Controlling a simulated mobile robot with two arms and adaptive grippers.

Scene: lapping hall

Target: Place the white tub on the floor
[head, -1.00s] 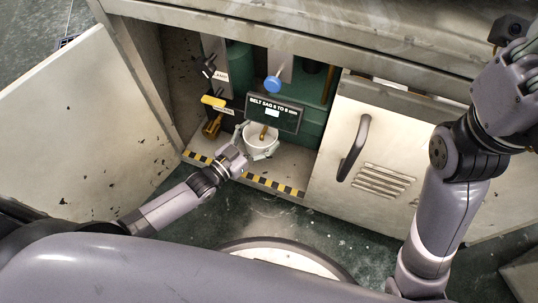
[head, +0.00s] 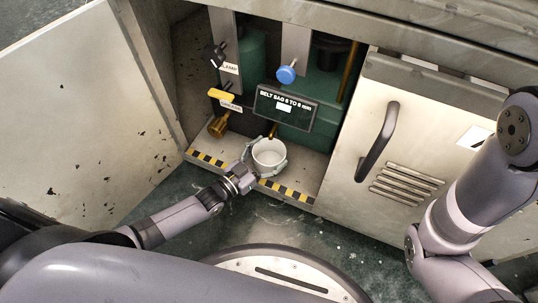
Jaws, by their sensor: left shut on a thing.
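The white tub (head: 268,155) is a small round open-topped pot at the front of the open cabinet, just above the striped sill. My left gripper (head: 265,162) is shut on the tub, with a finger on either side of its wall. The tub looks upright, and its inside looks empty. Whether its base touches the cabinet bottom cannot be told. The dark green floor (head: 190,215) shows in front of the cabinet. My right arm is at the right, but its gripper is outside the view.
The yellow-black striped sill (head: 287,192) edges the cabinet. A brass spout stands behind the tub, below the "BELT SAG" sign (head: 286,108). A blue knob (head: 286,75) and yellow handle (head: 221,95) are inside. The left door (head: 80,110) stands open; the right door (head: 400,150) is shut.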

